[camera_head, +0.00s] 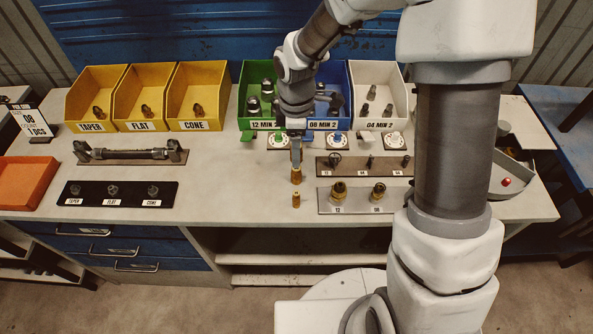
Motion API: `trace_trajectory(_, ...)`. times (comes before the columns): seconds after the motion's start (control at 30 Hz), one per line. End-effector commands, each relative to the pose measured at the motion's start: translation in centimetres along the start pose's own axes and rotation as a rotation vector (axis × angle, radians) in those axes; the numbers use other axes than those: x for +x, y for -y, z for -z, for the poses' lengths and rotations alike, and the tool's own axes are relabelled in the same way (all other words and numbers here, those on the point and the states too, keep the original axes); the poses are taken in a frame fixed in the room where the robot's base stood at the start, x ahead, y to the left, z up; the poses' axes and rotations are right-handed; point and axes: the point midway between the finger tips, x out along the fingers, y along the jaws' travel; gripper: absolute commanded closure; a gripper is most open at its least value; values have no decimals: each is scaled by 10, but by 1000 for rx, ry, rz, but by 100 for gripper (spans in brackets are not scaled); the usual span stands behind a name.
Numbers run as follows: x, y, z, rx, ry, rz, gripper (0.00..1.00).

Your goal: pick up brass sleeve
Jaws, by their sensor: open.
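Two small brass cylinders stand on the grey bench near its front middle. The rear brass cylinder (296,176) is directly below my gripper (296,162), and the smaller front brass cylinder (296,200) stands nearer the front edge. I cannot tell for certain which one is the brass sleeve. My gripper points down and is open, its fingers seen nearly edge-on. The fingertips are at or just above the top of the rear cylinder. I cannot tell whether they touch it or reach around it.
A light tray (358,208) with larger brass fittings and a brown rack (322,166) lie close on the right. A black tray (118,203) and a clamped shaft (130,154) lie left. Labelled yellow (198,126), green, blue and white bins line the back.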

Motion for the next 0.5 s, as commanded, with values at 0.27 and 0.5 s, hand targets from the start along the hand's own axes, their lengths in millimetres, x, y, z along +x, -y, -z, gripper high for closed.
trace_trajectory(0.27,40,0,0,0,0,1,29)
trace_trajectory(0.5,56,-2,0,-1,1,3,29)
